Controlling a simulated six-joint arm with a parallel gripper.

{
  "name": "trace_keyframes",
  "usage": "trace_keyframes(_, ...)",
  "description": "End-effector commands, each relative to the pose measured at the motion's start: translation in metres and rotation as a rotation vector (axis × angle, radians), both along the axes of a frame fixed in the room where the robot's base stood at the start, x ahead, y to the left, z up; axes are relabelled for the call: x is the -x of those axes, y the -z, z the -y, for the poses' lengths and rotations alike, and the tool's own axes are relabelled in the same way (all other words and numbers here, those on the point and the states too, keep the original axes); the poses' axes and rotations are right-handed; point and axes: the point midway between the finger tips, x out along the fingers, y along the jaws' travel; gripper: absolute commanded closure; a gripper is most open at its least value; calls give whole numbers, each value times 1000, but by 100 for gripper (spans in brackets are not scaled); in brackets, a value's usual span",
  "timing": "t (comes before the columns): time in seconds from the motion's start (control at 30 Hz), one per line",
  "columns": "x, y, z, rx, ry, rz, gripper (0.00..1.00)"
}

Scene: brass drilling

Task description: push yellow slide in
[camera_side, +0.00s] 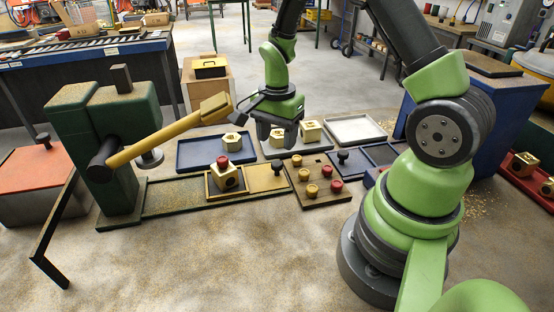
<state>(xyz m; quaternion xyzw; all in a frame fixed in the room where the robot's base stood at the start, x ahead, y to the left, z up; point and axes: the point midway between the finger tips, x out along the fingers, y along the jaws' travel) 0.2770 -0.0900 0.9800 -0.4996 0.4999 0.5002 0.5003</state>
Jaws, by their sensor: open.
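The yellow slide (264,180) is a flat yellowish plate with a black knob (277,168) on its right part. It lies in the long dark green track (170,198). Directly to its left, a yellow-framed nest (212,189) holds a brass block (226,178) with a red plug on top. I cannot tell whether slide and nest touch. My gripper (277,143) points down, open, above and behind the slide, over the trays. It appears empty and apart from the knob. Its fingers partly hide the grey tray behind.
A green drill press (110,125) with a long yellow lever (165,138) stands left. A plug board (318,193) and another black knob (343,156) sit right.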

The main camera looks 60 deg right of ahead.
Motion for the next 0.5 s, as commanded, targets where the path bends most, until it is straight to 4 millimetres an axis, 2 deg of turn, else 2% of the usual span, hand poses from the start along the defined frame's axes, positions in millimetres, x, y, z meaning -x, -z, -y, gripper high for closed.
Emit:
trace_keyframes(0.03,1,11,0,-2,0,-7,46)
trace_keyframes(0.2,1,42,0,-3,0,-5,46)
trace_keyframes(0.33,0,58,0,-2,0,-1,46)
trace_keyframes(0.5,0,68,0,-1,-1,1,46)
